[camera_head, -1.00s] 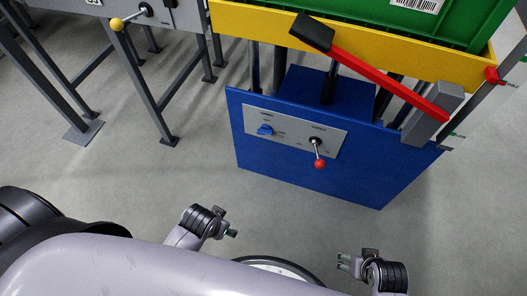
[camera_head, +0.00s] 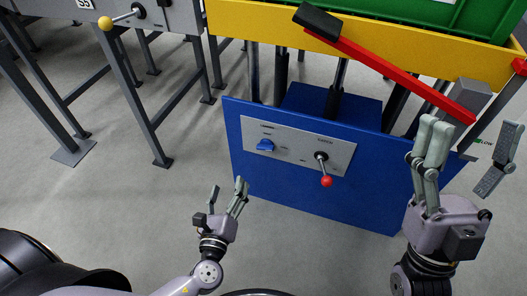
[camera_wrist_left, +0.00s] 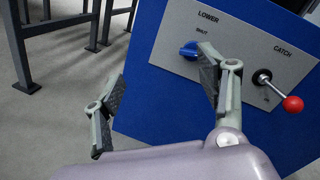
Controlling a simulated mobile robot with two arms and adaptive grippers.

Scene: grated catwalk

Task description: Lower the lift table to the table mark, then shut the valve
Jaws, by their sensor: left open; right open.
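The lift table has a yellow top frame (camera_head: 370,48) above a blue base panel (camera_head: 300,195). On its grey control plate (camera_head: 285,132) sit a blue valve knob (camera_head: 265,145), marked LOWER and SHUT in the left wrist view (camera_wrist_left: 189,50), and a CATCH lever with a red ball (camera_head: 327,181). A red lever with a black grip (camera_head: 390,70) slants across the yellow frame. My left gripper (camera_head: 228,190) is open and empty, in front of and below the knob. My right gripper (camera_head: 470,150) is open and empty near the red lever's lower end.
A green crate (camera_head: 450,15) stands on the yellow frame. At the left is a grey bench on legs with a yellow-balled lever (camera_head: 106,23). The concrete floor (camera_head: 110,200) between bench legs and my body is clear.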

